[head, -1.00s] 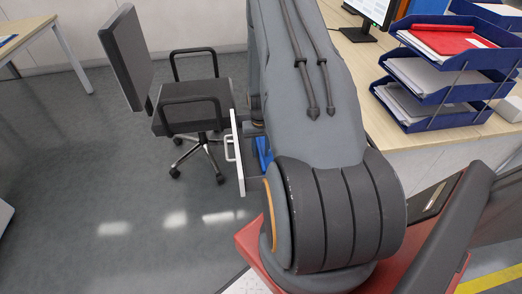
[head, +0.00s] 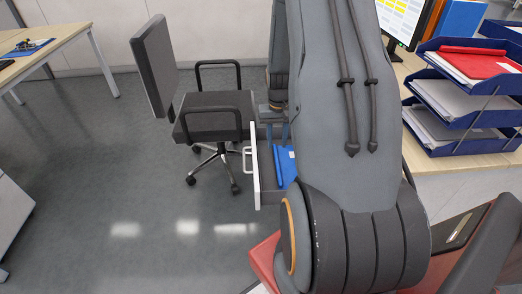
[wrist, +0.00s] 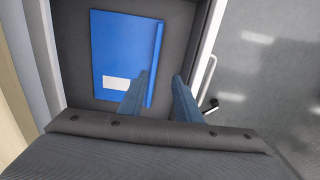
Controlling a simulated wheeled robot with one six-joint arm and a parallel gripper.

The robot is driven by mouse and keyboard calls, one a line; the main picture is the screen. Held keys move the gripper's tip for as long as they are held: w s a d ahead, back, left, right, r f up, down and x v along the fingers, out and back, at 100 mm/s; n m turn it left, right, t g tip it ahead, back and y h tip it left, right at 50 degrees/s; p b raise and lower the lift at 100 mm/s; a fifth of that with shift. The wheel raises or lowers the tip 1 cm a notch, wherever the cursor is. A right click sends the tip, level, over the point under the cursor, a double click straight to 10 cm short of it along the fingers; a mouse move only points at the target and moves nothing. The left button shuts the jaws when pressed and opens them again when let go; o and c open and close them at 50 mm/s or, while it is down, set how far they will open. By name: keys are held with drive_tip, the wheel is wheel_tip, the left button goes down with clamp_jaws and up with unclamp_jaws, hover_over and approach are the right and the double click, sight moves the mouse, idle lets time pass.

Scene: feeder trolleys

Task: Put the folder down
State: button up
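The blue folder (wrist: 122,55) with a white label lies flat in the open drawer (wrist: 185,25) in the wrist view. Part of the folder (head: 285,166) also shows in the head view, inside the drawer behind its white front (head: 264,168). My gripper (wrist: 161,76) is open, with its two fingers apart and nothing held between them. The left finger overlaps the folder's right edge in the picture; I cannot tell whether it touches. The right finger is by the drawer's side with the handle.
An office chair (head: 210,113) stands left of the drawer. The desk (head: 455,175) at right carries stacked blue letter trays (head: 460,120) and a monitor (head: 402,18). Another table (head: 45,45) is at far left.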

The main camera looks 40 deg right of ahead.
drive_tip(key=s+a+r+n, duration=0.2)
drive_tip(key=s+a+r, duration=0.1)
drive_tip(key=a+r, duration=1)
drive_tip(key=s+a+r+n, duration=0.1)
drive_tip(key=s+a+r, duration=0.2)
drive_tip(key=s+a, duration=0.3)
drive_tip(key=s+a+r+n, duration=0.2)
drive_tip(key=s+a+r, duration=0.1)
drive_tip(key=s+a, duration=0.3)
drive_tip(key=shift+a, duration=0.7)
drive_tip(key=shift+a+r+n+p, duration=0.2)
drive_tip(key=shift+a+r+p, duration=0.05)
drive_tip(key=shift+a+p, duration=0.25)
drive_tip(key=shift+a+r+n+p, duration=0.2)
drive_tip(key=shift+a+p, duration=0.2)
drive_tip(key=shift+a, duration=0.05)
